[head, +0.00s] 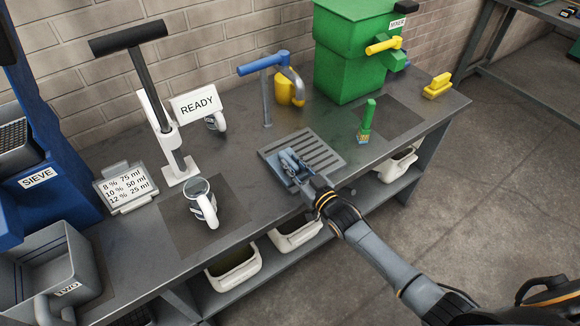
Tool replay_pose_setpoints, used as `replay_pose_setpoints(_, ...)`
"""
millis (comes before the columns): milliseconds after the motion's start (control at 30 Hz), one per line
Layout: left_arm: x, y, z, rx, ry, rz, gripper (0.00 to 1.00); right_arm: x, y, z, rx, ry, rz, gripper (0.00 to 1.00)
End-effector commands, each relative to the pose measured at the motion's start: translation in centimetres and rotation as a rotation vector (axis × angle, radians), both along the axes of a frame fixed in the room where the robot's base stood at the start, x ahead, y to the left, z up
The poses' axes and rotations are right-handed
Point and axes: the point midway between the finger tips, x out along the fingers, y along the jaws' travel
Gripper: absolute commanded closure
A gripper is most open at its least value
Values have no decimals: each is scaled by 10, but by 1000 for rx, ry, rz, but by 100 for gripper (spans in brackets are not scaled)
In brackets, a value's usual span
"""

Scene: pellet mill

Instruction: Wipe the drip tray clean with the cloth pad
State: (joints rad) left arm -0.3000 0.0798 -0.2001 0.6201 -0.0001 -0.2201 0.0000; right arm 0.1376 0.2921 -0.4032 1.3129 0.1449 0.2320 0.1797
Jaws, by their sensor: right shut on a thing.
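The drip tray (322,149) is a grey slatted tray set on the bench under the tap. My right gripper (291,165) is over the near left part of the tray, its arm coming in from the lower right. It is shut on a blue-grey piece that looks like the cloth pad, low at the slats. No dirt or drips can be made out on the visible slats. My left gripper is out of view.
A blue-handled tap (267,92) stands behind the tray. A green brush (367,118) stands to its right, with the green mixer (350,60) behind. White bins (233,271) sit under the bench. Bare bench lies between mug and tray.

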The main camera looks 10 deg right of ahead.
Motion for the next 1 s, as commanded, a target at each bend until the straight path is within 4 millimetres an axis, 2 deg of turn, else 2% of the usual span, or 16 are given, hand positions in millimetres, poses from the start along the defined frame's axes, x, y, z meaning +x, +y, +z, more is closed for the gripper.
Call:
replay_pose_setpoints(133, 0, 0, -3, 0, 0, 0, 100, 4, -12, -2, -4, 2, -1, 100)
replay_pose_setpoints(467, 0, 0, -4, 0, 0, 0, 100, 5, -14, -2, -3, 2, -1, 100)
replay_pose_setpoints(800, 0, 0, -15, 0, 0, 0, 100, 16, -46, -3, -4, 3, -1, 100)
replay_pose_setpoints(1000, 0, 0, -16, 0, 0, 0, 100, 19, -53, -2, -1, 4, -1, 100)
